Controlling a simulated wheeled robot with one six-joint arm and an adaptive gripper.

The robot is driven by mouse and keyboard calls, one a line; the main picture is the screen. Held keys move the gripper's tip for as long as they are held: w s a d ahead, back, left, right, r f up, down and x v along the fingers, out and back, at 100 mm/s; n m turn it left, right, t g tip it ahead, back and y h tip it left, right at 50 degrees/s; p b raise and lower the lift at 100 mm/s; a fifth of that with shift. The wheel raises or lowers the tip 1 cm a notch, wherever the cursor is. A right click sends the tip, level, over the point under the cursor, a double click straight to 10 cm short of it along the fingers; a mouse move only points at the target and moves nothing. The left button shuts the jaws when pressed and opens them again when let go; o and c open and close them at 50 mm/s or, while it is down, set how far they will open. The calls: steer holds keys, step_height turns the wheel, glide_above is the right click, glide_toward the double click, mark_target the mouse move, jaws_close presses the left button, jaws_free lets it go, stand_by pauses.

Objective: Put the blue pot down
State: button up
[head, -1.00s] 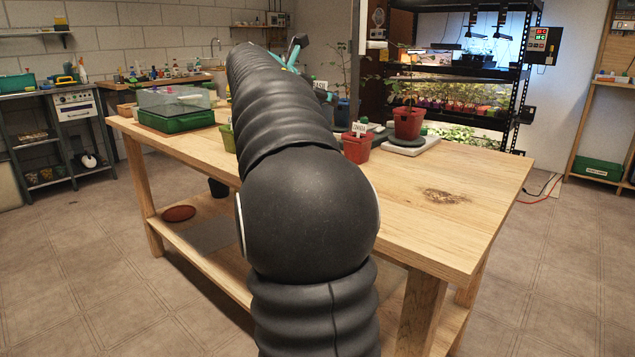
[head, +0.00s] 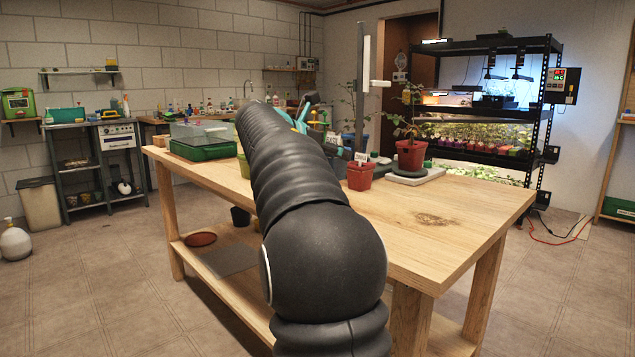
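My arm reaches over the wooden table (head: 455,225) and hides most of my gripper (head: 312,118). Only teal and dark parts of the gripper show past the arm, above the table's far half. Whether its fingers are open or shut is hidden. A blue patch (head: 374,128), which may be the blue pot, shows just right of the gripper, behind a red pot with a white label (head: 360,176). A thin-leaved plant rises near it. I cannot tell whether the gripper touches or holds the blue pot, or whether that pot rests on anything.
A larger red pot with a plant (head: 410,156) stands on a pale slab at the table's right rear. A green tray with a clear lid (head: 204,150) is at the far left. A lit plant rack (head: 480,130) stands behind.

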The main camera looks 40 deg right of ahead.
steer(key=shift+w+a+f+b, duration=0.25)
steer(key=shift+w+f, duration=0.4)
steer(key=shift+f, duration=0.4)
steer(key=shift+w+a+f+b, duration=0.1)
steer(key=shift+w+f+b, duration=0.4)
steer(key=shift+f, duration=0.6)
steer(key=shift+w+a+f+b, duration=0.2)
steer(key=shift+w+f, duration=0.55)
steer(key=shift+f, duration=0.3)
steer(key=shift+f, duration=0.15)
steer(key=o, duration=1.2)
steer(key=shift+a+r, duration=0.2)
steer(key=shift+r, duration=0.05)
steer(key=p+v, duration=0.1)
steer(key=v, duration=1)
steer(key=shift+a+r+p, duration=0.15)
steer(key=shift+a+p, duration=0.1)
steer(key=shift+p, duration=0.1)
